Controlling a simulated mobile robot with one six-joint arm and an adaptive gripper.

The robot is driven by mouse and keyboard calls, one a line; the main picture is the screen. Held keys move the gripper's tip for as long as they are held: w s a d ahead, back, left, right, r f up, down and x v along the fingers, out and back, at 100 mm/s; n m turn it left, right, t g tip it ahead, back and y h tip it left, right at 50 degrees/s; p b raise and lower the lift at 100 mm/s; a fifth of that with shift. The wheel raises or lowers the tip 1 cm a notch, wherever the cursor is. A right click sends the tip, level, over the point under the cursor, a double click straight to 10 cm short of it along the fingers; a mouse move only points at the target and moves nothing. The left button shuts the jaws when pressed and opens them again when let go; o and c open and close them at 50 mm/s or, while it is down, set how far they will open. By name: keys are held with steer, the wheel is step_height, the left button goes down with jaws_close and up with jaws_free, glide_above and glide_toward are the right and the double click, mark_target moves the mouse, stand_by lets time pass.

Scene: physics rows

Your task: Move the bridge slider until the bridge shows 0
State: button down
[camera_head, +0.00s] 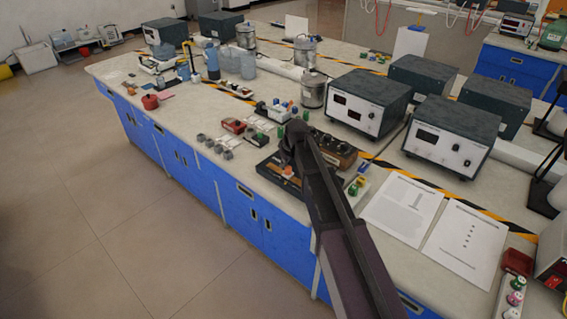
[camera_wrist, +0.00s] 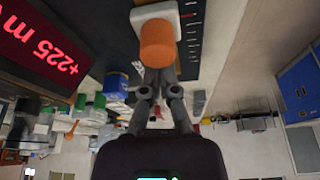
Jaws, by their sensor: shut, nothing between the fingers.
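The bridge slider is a white block (camera_wrist: 183,18) with an orange knob (camera_wrist: 158,43) on a dark board, beside a row of white scale marks (camera_wrist: 192,45) in the wrist view. In the head view the orange knob (camera_head: 288,170) sits on the dark bridge board (camera_head: 268,168), partly hidden by my arm. The bridge display (camera_wrist: 45,45) shows red "+225 m", upside down and cut off at the edge. My gripper (camera_wrist: 158,75) is shut and empty, its fingertips right at the knob. I cannot tell whether they touch it. My gripper (camera_head: 290,158) is mostly hidden behind my arm in the head view.
A brown box with knobs (camera_head: 333,151) stands right beside the bridge. Grey instrument boxes (camera_head: 368,103) stand behind it. Printed sheets (camera_head: 402,207) lie to the right. Small grey parts (camera_head: 213,146) and a red block (camera_head: 233,125) lie to the left. The front bench edge is close.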

mark_target(292, 174)
steer(key=shift+s+d, duration=1.15)
steer(key=shift+d, duration=0.3)
steer(key=shift+w, duration=0.1)
steer(key=shift+w+a, duration=1.25)
steer(key=shift+a, duration=0.05)
steer(key=shift+w+a+r+p, duration=0.1)
steer(key=shift+a+r+p, duration=0.05)
steer(key=shift+r+p, duration=0.2)
steer(key=p+v, duration=0.8)
steer(key=v, duration=0.1)
steer(key=shift+r+p, duration=0.1)
steer(key=shift+p, duration=0.3)
steer(key=shift+w, duration=0.1)
steer(key=shift+f, duration=0.2)
